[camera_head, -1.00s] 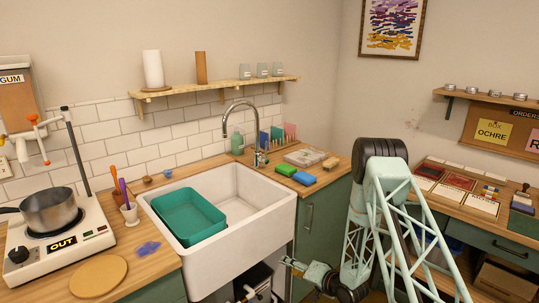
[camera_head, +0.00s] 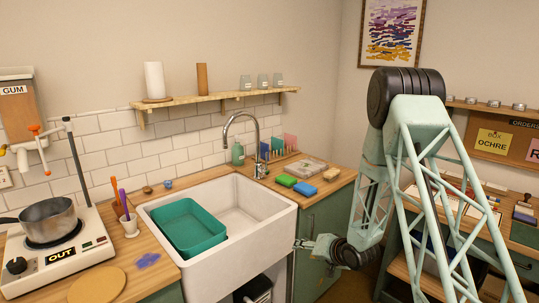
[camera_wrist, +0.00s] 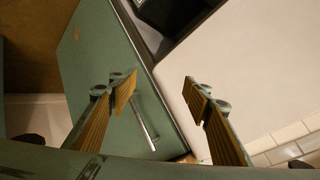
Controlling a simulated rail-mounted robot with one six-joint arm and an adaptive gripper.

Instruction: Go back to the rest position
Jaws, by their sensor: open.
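My gripper (camera_wrist: 158,88) is open in the wrist view, its two wood-toned ribbed fingers spread apart with nothing between them. Behind the fingers are a green cabinet door (camera_wrist: 95,60) with a metal handle and the white front of the sink (camera_wrist: 235,60). In the head view my arm comes in from the right and folds down. Its end (camera_head: 300,244) is low, in front of the cabinet by the sink's right corner. The fingers are too small there to make out.
The white sink (camera_head: 283,217) holds a teal basin (camera_head: 190,228). A hotplate (camera_head: 85,257) with a pot (camera_head: 48,218) stands at left. Green and blue blocks (camera_head: 305,188) lie on the counter right of the sink. A desk (camera_head: 488,218) stands at the right, partly behind my arm.

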